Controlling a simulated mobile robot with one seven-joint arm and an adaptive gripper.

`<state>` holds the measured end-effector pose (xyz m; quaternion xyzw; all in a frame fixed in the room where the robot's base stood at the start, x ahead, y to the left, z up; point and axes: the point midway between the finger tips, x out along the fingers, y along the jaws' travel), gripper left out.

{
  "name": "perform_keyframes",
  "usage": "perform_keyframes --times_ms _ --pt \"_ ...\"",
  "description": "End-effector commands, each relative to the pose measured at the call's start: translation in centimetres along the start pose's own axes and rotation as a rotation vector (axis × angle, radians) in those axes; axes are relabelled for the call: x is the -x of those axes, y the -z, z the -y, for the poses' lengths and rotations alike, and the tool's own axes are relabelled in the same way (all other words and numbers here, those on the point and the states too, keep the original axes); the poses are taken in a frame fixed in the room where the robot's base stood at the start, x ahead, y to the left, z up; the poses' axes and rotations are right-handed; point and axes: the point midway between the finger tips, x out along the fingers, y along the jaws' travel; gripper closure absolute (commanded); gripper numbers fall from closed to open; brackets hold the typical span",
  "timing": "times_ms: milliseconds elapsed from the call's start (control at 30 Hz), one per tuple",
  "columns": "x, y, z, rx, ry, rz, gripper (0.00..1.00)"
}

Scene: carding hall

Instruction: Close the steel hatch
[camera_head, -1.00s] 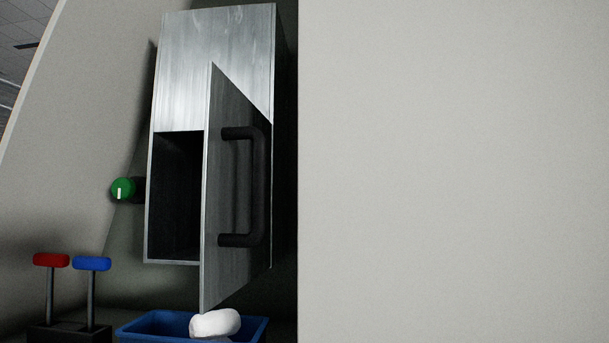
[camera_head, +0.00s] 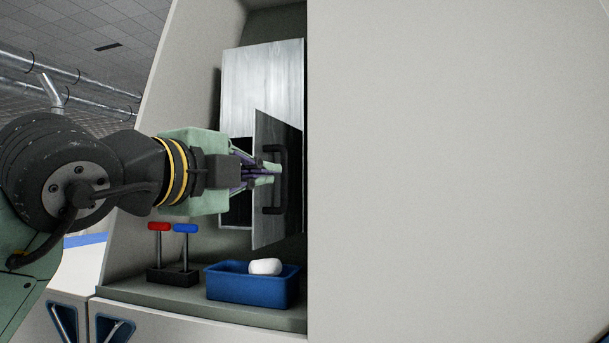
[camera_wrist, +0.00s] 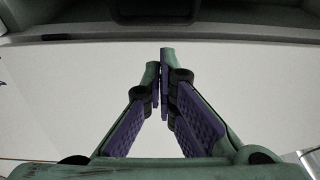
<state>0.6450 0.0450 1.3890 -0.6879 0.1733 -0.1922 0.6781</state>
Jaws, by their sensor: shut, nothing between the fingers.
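The steel hatch (camera_head: 262,225) is a hinged metal door on the front of a brushed steel box (camera_head: 262,85). It stands open, swung outward, with part of the dark opening showing to its left. A black bar handle (camera_head: 284,160) runs upright on the door. My gripper (camera_head: 277,173) reaches in from the left and overlaps the door beside the handle in the head view; I cannot tell whether it touches. In the wrist view its fingers (camera_wrist: 163,58) are together and empty, before a pale surface. My arm hides part of the box's left side.
A blue bin (camera_head: 250,288) with a white lump (camera_head: 265,266) stands on the ledge below the hatch. A red-topped lever (camera_head: 159,227) and a blue-topped lever (camera_head: 185,229) stand left of it. A large pale panel (camera_head: 460,170) fills the right.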

Motion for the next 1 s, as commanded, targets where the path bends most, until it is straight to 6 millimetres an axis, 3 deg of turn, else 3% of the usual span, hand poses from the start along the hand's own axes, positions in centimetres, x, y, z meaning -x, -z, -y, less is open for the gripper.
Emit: perform_keyframes --times_ms 167,700,1000 --pt "-1.1 0.2 -0.4 -0.009 -0.035 -0.003 1.00" --pt "-9.5 0.2 -0.5 -0.009 -0.031 -0.002 1.00" --pt "-10.3 0.2 -0.7 -0.007 -0.028 -0.002 1.00"
